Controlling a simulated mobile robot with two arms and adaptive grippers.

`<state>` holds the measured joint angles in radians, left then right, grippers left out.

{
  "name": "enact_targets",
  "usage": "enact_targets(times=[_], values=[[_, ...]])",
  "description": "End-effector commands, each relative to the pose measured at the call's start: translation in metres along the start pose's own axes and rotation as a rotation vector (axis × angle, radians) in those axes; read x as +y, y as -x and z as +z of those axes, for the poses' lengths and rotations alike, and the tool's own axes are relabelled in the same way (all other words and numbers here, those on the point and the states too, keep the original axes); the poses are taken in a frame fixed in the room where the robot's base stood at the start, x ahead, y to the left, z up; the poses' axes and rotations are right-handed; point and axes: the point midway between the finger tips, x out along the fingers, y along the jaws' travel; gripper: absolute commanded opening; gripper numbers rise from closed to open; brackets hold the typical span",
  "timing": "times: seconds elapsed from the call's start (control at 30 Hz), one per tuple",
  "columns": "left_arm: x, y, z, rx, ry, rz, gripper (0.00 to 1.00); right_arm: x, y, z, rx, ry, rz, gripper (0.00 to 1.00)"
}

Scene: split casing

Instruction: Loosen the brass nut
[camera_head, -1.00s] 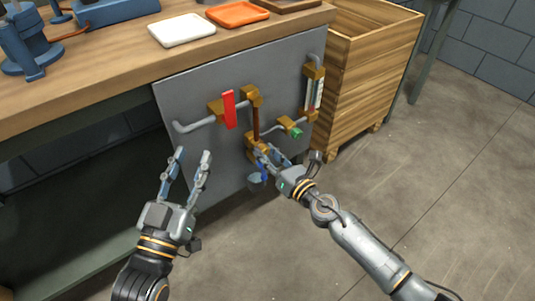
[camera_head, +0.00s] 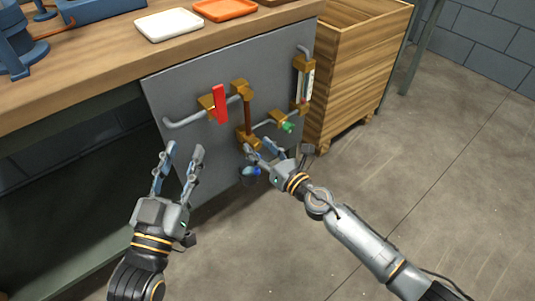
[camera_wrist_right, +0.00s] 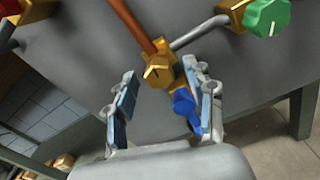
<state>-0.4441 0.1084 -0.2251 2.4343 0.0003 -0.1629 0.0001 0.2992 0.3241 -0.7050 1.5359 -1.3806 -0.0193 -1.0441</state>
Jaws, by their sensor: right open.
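The brass nut (camera_wrist_right: 158,70) is faceted and sits at the lower end of a copper-brown vertical pipe (camera_head: 247,118) on the grey panel. The nut also shows in the head view (camera_head: 247,138), partly hidden by my right gripper. My right gripper (camera_head: 259,147) is open just below and in front of the nut. In the right wrist view, my right gripper (camera_wrist_right: 163,90) has its fingers apart, with the nut ahead between their tips and a blue valve handle (camera_wrist_right: 187,106) close to the right finger. My left gripper (camera_head: 184,149) is open and empty in front of the panel's lower left.
A red lever (camera_head: 220,104) and a green knob (camera_head: 287,127) stick out from the panel (camera_head: 180,90). A gauge (camera_head: 304,80) is at the panel's right. A wooden crate (camera_head: 360,75) stands right of it. Open floor lies in front.

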Motion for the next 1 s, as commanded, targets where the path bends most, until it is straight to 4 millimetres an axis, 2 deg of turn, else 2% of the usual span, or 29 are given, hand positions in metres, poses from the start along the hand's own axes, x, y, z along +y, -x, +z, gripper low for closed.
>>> enact_targets(times=[0.17, 0.4, 0.6, 0.8, 1.0], values=[[0.000, 0.001, 0.001, -0.003, 0.000, -0.001, 0.38, -0.001, 0.024, -0.002, 0.004, 0.001, -0.001, 0.54], [-0.001, 0.001, 0.001, -0.004, -0.001, -0.002, 0.38, 0.000, 0.075, -0.002, 0.004, -0.002, -0.002, 0.54], [-0.001, 0.001, 0.002, -0.005, -0.001, -0.002, 0.38, 0.000, 0.101, -0.002, 0.003, -0.003, -0.002, 0.54], [-0.001, 0.001, 0.002, -0.005, -0.001, -0.002, 0.38, 0.000, 0.116, -0.002, 0.003, -0.002, -0.001, 0.54], [-0.001, 0.001, 0.002, -0.005, -0.001, -0.002, 0.38, 0.000, 0.118, -0.001, 0.002, 0.001, -0.001, 0.54]])
